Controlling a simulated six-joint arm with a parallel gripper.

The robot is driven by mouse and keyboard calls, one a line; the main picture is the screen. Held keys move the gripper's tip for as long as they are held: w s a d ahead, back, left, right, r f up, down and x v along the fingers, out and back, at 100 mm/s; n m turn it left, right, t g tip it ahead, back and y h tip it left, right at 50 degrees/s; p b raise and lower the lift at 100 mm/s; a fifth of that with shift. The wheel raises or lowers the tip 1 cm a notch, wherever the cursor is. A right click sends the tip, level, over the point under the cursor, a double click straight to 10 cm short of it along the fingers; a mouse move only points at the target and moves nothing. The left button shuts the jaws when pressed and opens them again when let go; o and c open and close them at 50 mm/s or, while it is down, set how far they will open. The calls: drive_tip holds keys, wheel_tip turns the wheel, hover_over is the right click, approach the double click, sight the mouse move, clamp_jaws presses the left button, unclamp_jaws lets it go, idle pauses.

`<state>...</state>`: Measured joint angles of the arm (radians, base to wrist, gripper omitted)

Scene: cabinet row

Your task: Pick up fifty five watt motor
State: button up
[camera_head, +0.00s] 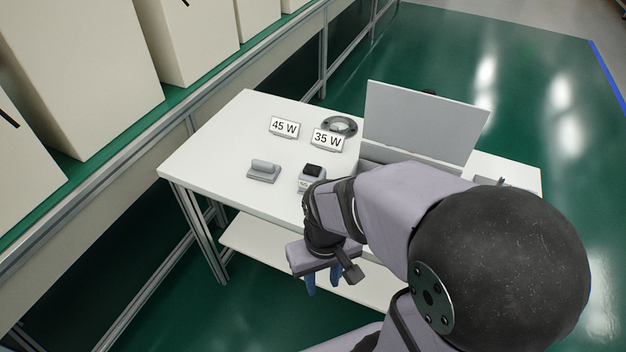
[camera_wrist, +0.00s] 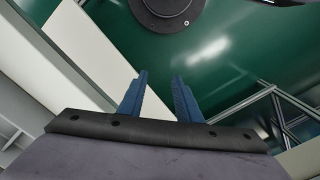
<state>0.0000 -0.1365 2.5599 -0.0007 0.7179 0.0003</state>
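No label in view reads fifty five watt, so I cannot tell which part is that motor. On the white table (camera_head: 205,170), a grey part with a rounded top (camera_head: 264,169) lies near the left edge. A small part with a black top (camera_head: 313,170) sits right of it, with a partly hidden, unreadable label below it. My gripper (camera_head: 324,284) hangs in front of the table edge, apart from these parts. In the wrist view, its blue fingers (camera_wrist: 160,76) are spread with nothing between them.
A "45 W" sign (camera_head: 284,127) and a "35 W" sign (camera_head: 328,140) stand on the table. A grey case with a raised lid (camera_head: 420,120) is at the right. My arm covers the table's front right. A lower shelf (camera_head: 255,246) is below; tall cream boxes (camera_head: 90,75) line the left.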

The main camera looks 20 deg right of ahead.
idle(0.4)
drive_tip(key=o, duration=0.9)
